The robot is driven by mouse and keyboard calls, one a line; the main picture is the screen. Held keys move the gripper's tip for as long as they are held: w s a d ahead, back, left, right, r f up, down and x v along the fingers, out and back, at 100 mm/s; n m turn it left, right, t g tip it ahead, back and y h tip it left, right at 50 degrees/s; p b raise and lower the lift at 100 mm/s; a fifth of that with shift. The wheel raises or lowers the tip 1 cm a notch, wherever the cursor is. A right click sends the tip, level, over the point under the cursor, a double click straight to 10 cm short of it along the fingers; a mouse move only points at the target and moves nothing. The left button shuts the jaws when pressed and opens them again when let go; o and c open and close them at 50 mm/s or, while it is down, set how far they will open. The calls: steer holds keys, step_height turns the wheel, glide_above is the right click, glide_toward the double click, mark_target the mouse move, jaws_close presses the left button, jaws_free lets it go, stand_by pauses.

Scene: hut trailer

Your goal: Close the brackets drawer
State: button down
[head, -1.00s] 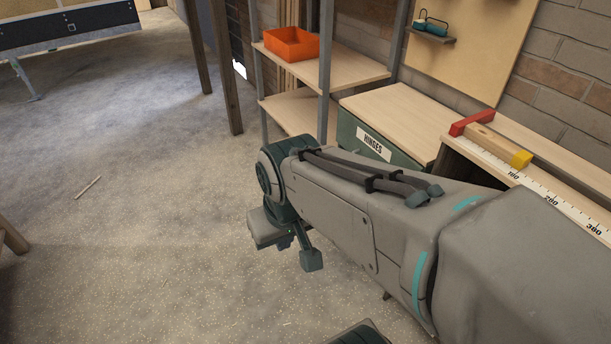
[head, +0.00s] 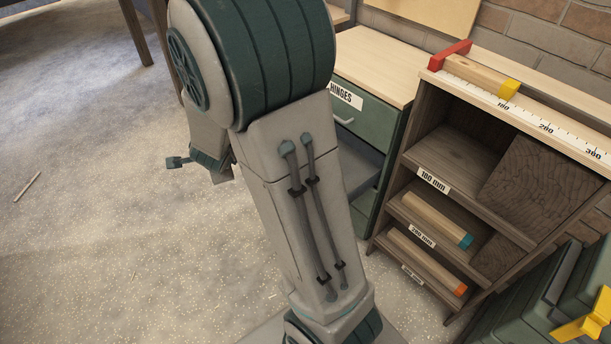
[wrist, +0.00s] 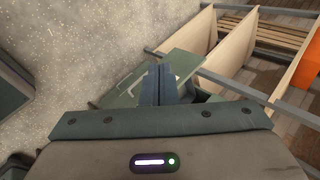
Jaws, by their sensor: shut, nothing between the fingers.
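The green cabinet (head: 378,52) has a wooden top. Its upper drawer, labelled HINGES (head: 346,96), appears shut. Below it a grey tray-like interior (head: 358,165) shows, which looks like a pulled-out drawer. My arm covers its left part, and no brackets label is readable. In the wrist view my gripper (wrist: 158,84) is shut and empty, its fingers over a green panel with a pale handle (wrist: 183,72). I cannot tell whether they touch it.
A dark wooden rack (head: 445,150) with dowels stands right of the cabinet, a ruler and clamp-like stop on top. Green cases (head: 540,300) sit at lower right. In the wrist view, shelving with an orange bin (wrist: 292,48) is at right.

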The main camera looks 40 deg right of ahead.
steer(key=s+d+f+m+g+h+b, duration=0.25)
steer(key=s+d+f+m+h, duration=0.2)
steer(key=d+f+m, duration=0.3)
steer(key=s+d+f+m+g+h+b, duration=0.2)
steer(key=s+d+f+m+g+h, duration=0.15)
steer(key=d+f+m+h, duration=0.35)
steer(key=w+d+f+y+b, duration=0.1)
steer(key=d+f, duration=0.5)
steer(key=d, duration=0.6)
steer(key=shift+w+g, duration=0.3)
steer(key=shift+n+y, duration=0.25)
